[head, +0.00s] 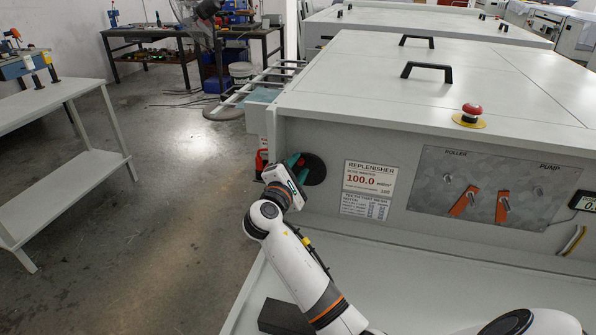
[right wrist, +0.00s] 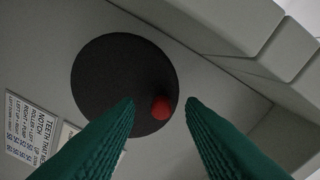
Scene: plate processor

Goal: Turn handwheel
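The handwheel (head: 316,171) is a round black disc on the front panel of the grey machine. My left gripper is out of view.
Right of the wheel are a replenisher label (head: 371,178) and a metal panel (head: 430,180) with orange-marked switches. A red emergency button (head: 471,112) sits on the machine's top edge. A red object (head: 261,161) is left of my gripper. A grey shelf (head: 410,255) runs below the panel.

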